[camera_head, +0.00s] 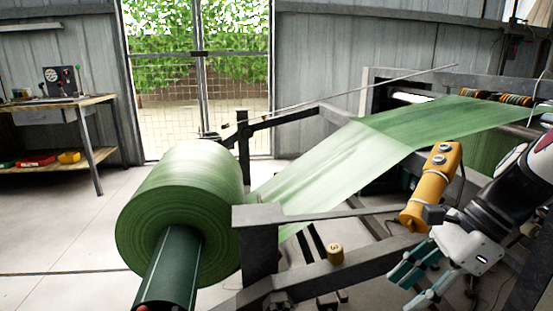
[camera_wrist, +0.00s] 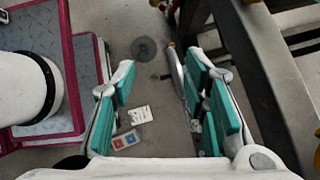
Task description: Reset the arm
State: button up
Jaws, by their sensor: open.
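My gripper (camera_head: 412,283) hangs at the lower right in the head view, with teal finger pads. It is beside the grey machine frame and below the yellow control pendant (camera_head: 432,187). In the wrist view my gripper (camera_wrist: 158,82) points down at the floor, its two fingers wide apart with nothing between them. My arm comes in from the right edge of the head view, bent down toward the gripper.
A large green roll (camera_head: 180,210) sits on a shaft at left, its green sheet (camera_head: 345,155) running up to the machine. Dark frame beams (camera_wrist: 265,75) stand close right of the gripper. A workbench (camera_head: 60,105) stands far left. Floor is open at left.

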jog(key=s+a+r+n+h, duration=0.2)
jog(key=s+n+h, duration=0.1)
jog(key=s+n, duration=0.7)
jog(key=s+a+r+n+h, duration=0.1)
jog(key=s+a+n+h, duration=0.15)
jog(key=s+n, duration=0.75)
notch_tip(320, 180, up, 34)
jog(key=d+t+p, duration=0.1)
jog(key=t+p, duration=0.2)
jog(key=p, duration=2.8)
jog(key=shift+s+d+f+h+p, duration=0.15)
jog(key=shift+s+h+p, duration=0.15)
jog(key=shift+h, duration=0.15)
jog(key=shift+s+r+t+p, duration=0.1)
jog(key=shift+r+t+p, duration=0.2)
jog(key=shift+r+p, duration=0.1)
jog(key=shift+c, duration=0.9)
